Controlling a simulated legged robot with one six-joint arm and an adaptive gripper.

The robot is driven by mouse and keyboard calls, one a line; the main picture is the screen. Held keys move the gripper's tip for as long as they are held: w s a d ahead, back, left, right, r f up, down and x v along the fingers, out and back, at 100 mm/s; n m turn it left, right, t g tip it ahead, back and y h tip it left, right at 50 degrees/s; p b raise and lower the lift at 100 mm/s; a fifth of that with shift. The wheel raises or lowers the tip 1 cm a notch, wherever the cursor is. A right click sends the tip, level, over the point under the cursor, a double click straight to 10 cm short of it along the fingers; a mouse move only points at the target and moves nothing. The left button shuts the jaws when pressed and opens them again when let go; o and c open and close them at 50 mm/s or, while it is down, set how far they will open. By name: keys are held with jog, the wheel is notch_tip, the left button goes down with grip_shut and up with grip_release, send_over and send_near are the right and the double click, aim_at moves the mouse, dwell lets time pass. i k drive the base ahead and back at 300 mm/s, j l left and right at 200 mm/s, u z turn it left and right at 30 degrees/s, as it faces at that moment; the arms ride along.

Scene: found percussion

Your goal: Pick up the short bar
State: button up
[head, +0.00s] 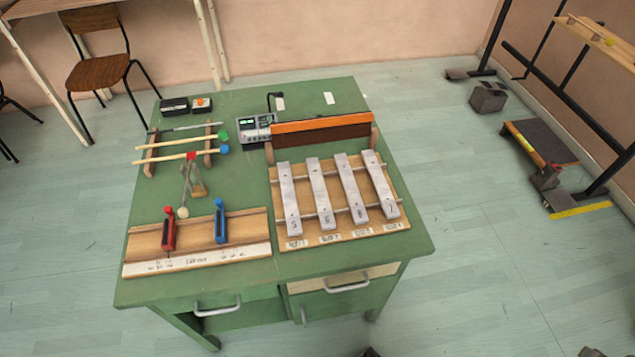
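Several pale grey metal bars lie side by side across two rails on a wooden stand (274,205) at the right of the green table. They are the leftmost bar (288,198), the second bar (321,192), the third bar (352,188) and the rightmost bar (380,184). Each has a dark number near its front end, and paper labels run along the stand's front edge. The bars look close in length, so I cannot tell which one is the short bar. My gripper is not recognisable in the head view.
On the green table (240,97), an orange-topped upright board (320,127) stands close behind the bars. A meter box (256,128), mallets on a rack (180,142) and a board with red and blue clamps (200,240) lie left. The front has drawer handles (217,307).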

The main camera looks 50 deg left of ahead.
aim_at(356, 205)
jog(key=i+u, duration=0.15)
jog(key=u, duration=0.25)
jog(key=i+u, duration=0.1)
jog(key=u, duration=0.3)
jog(key=i+l+u, duration=0.1)
jog(key=u, duration=0.3)
jog(key=i+l+u, duration=0.1)
jog(key=u, duration=0.3)
jog(key=i+l+u, duration=0.2)
jog(key=u, duration=0.3)
jog(key=i+l+u, duration=0.3)
jog(key=u, duration=0.15)
